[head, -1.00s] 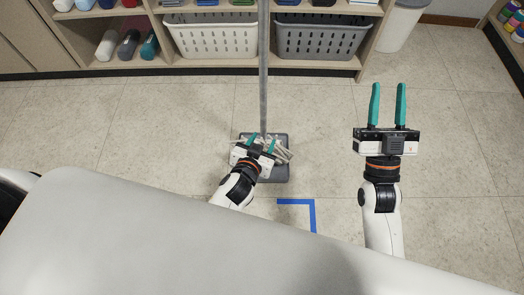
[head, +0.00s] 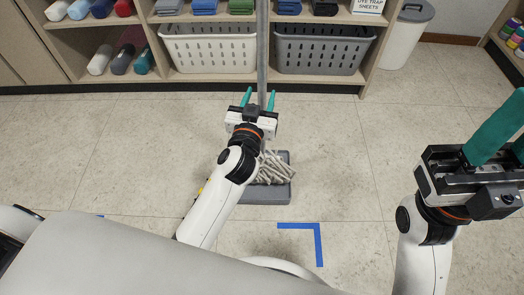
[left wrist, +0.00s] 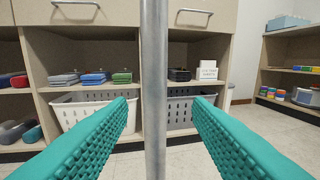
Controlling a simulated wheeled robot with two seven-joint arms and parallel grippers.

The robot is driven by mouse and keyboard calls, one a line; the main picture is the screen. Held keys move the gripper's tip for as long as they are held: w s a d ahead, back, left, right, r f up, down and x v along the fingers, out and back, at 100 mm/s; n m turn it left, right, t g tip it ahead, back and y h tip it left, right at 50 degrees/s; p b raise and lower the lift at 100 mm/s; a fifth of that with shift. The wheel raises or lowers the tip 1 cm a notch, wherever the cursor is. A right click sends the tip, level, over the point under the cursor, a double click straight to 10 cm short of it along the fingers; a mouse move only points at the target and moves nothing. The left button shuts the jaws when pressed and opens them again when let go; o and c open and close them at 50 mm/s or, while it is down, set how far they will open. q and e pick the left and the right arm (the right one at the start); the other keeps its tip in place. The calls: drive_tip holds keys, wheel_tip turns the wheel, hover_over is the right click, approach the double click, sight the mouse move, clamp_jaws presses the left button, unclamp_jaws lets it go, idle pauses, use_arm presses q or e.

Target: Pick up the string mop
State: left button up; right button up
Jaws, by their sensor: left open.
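The string mop stands upright with its grey metal handle (head: 263,45) rising past the shelves. Its pale strings (head: 272,168) rest in a flat grey tray (head: 262,197) on the floor. My left gripper (head: 258,100) is open at the handle, above the mop head. In the left wrist view the handle (left wrist: 155,90) runs vertically between the two teal fingers (left wrist: 165,100), with a gap on each side. I cannot tell how deep it sits between them. My right gripper (head: 508,138) is open and empty at the right edge, far from the mop.
A shelf unit behind the mop holds a white basket (head: 210,48), a grey basket (head: 322,50), rolls and folded cloths. A white bin (head: 406,35) stands right of it. Blue tape (head: 318,242) marks the floor. The tiled floor between the grippers is clear.

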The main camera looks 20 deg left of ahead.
sight(261, 91)
use_arm(q)
drive_tip(key=w, duration=0.1)
drive_tip(key=w+b, duration=0.1)
drive_tip(key=w, duration=0.1)
drive_tip(key=w+a+f+b, duration=0.1)
drive_tip(key=shift+w, duration=0.5)
drive_tip(key=shift+r, duration=0.1)
drive_tip(key=shift+c, duration=0.6)
clamp_jaws()
